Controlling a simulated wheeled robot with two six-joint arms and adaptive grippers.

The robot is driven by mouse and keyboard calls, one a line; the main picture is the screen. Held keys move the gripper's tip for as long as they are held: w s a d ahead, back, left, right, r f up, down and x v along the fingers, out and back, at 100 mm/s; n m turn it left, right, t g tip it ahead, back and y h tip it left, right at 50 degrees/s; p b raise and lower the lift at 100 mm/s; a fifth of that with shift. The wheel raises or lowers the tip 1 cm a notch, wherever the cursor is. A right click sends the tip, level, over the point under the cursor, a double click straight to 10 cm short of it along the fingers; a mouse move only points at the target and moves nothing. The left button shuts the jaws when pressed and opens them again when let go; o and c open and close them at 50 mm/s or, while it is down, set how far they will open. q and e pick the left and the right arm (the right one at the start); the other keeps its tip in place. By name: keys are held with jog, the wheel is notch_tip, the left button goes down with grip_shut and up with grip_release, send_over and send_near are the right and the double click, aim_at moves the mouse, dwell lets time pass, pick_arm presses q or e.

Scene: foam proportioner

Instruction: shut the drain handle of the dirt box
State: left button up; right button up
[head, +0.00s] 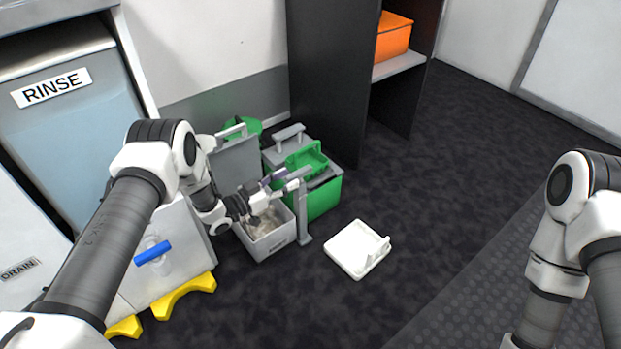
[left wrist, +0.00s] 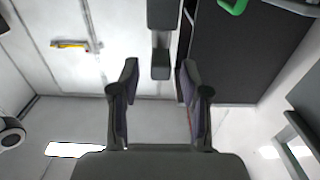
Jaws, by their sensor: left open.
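A grey open box (head: 266,240) with pale, dirty-looking contents stands on the floor, and I take it to be the dirt box. A blue handle (head: 152,252) lies roughly level on the front of a white cabinet to its left; I cannot tell whether it is the drain handle. My left gripper (head: 288,182) is above the grey box, by a grey post, its fingers apart. In the left wrist view the gripper (left wrist: 160,82) is open, with a dark grey bar (left wrist: 160,60) showing between its fingers. I see no contact. My right gripper is out of view.
A green box (head: 323,197) stands right behind the grey one. A white lid-like piece (head: 350,250) lies on the dark floor to the right. Yellow feet (head: 185,293) stick out under the cabinet. A black shelf stands behind. Floor at right is clear.

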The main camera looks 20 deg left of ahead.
aim_at(303, 169)
pick_arm(q)
jog(key=b+x, duration=0.2)
jog(key=x, duration=0.4)
jog(key=shift+f+b, duration=0.1)
jog(key=shift+b, duration=0.3)
jog(key=shift+w, duration=0.15)
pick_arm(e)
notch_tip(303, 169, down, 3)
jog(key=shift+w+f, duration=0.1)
pick_arm(q)
grip_shut()
